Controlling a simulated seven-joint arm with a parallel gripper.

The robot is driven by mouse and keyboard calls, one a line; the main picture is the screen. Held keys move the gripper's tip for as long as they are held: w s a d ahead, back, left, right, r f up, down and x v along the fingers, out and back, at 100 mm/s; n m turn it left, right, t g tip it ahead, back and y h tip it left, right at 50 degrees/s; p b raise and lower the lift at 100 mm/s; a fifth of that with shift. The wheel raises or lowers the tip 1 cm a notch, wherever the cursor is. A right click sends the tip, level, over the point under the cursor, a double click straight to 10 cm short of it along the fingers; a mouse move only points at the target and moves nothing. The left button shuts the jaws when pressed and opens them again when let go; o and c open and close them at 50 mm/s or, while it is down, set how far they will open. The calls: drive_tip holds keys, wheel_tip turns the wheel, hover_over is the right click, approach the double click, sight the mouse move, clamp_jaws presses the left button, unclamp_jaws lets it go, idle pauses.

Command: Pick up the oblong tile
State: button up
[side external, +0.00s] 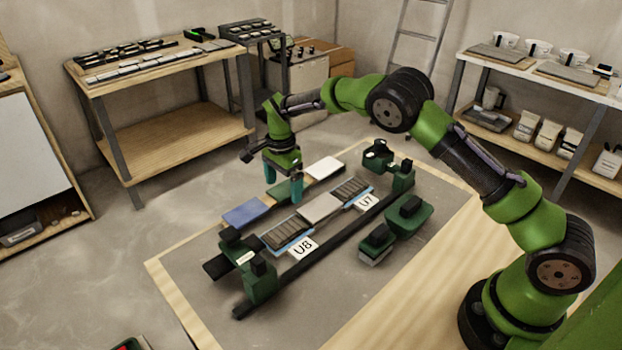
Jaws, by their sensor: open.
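My gripper (283,184) points down with its teal fingers apart, over the middle of a row of tiles at the back of the work board. A green tile (281,192) lies beneath and between the fingers, partly hidden by them. I cannot tell whether the fingers touch it. A blue tile (245,214) lies to its left and a white tile (325,167) to its right. A pale grey tile (320,208) sits in front, between two ribbed beds marked U8 and U7. Several of these tiles look longer than wide, so I cannot tell which is the oblong one.
Black rails (330,240) with green end blocks (261,279) frame the ribbed beds. The grey board (215,295) is clear at front left.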

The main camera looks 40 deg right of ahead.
drive_tip(key=shift+f, duration=0.2)
idle(0.6)
drive_tip(key=c, duration=0.9)
